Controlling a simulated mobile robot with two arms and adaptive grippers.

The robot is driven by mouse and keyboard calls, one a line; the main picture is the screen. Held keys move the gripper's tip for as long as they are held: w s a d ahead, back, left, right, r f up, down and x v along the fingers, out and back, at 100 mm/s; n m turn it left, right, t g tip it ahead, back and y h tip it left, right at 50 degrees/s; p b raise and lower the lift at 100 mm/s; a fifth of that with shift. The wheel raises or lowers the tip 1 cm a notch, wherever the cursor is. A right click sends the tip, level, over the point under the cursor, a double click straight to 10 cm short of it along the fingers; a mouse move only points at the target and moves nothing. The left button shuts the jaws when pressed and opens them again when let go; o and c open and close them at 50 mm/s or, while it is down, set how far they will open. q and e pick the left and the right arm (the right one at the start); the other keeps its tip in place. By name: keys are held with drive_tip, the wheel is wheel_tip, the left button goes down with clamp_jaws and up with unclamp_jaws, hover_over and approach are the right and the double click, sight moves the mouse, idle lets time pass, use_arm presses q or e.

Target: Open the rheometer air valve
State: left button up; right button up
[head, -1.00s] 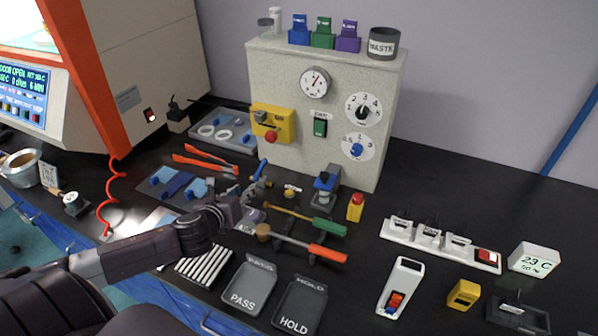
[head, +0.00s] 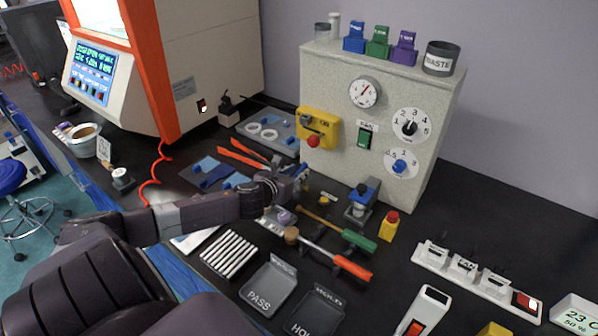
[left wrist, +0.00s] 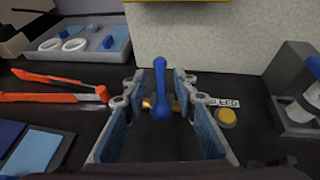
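The air valve, a blue lever (left wrist: 160,92) on a brass fitting, stands upright in front of the pale panel in the left wrist view. My left gripper (left wrist: 158,84) is open, with one blue-padded finger on each side of the lever. Dark gaps show between the lever and both pads. The fingers partly hide the brass ends. In the head view my left gripper (head: 292,182) is low in front of the panel's foot, and the valve is hard to make out there. My right gripper is not in view.
A yellow bleed button (left wrist: 226,118) is just right of the fingers. Orange-handled pliers (head: 242,152) lie to the left. A blue-topped device (head: 361,202) and a green-handled tool (head: 358,240) are to the right. The panel (head: 385,125) rises behind.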

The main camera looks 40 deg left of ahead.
use_arm(q)
drive_tip(key=shift+w+a+f, duration=0.1)
drive_tip(key=shift+w+f, duration=0.15)
drive_tip(key=shift+w, duration=0.4)
clamp_jaws()
